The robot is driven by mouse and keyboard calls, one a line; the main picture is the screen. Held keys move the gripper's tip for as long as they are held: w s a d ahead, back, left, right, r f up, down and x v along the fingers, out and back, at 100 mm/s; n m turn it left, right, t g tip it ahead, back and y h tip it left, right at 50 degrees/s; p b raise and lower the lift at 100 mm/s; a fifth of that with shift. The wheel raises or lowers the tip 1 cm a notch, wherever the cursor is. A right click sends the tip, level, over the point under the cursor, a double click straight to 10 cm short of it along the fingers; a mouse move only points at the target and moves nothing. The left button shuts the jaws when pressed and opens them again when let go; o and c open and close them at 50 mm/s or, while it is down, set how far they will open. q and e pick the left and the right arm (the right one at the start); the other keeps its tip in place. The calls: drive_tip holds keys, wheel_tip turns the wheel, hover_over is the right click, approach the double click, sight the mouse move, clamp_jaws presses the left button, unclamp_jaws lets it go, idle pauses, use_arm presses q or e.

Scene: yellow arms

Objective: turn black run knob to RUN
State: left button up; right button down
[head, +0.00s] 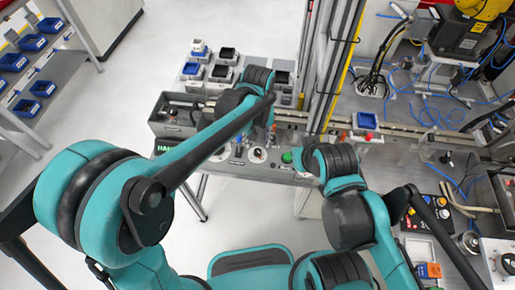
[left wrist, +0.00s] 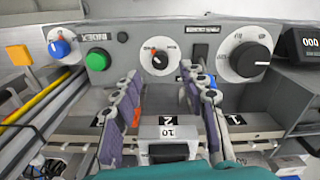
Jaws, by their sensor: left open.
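Two black knobs sit on white round dials on a grey panel. The smaller knob (left wrist: 160,59), with an orange-red mark, is near the middle in the left wrist view. The larger knob (left wrist: 254,61) is at right. The lettering is too small to tell which is the run knob. My left gripper (left wrist: 163,103) is open and empty, its two fingers apart below the smaller dial in the picture, not closed on either knob. In the head view, the smaller dial (head: 257,156) shows at the front of the bench, and my left forearm partly covers the gripper. My right gripper is not in view.
A green button (left wrist: 97,60), a blue knob (left wrist: 59,47) and a black switch (left wrist: 200,52) sit close to the dials. A numeric display (left wrist: 310,41) is at far right. Upright metal posts (head: 320,65) stand behind the bench in the head view.

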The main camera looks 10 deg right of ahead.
sight(258, 151)
use_arm(q)
wheel_tip(258, 151, down, 5)
drive_tip(key=shift+f+b, duration=0.1)
drive_tip(key=shift+b, duration=0.55)
clamp_jaws()
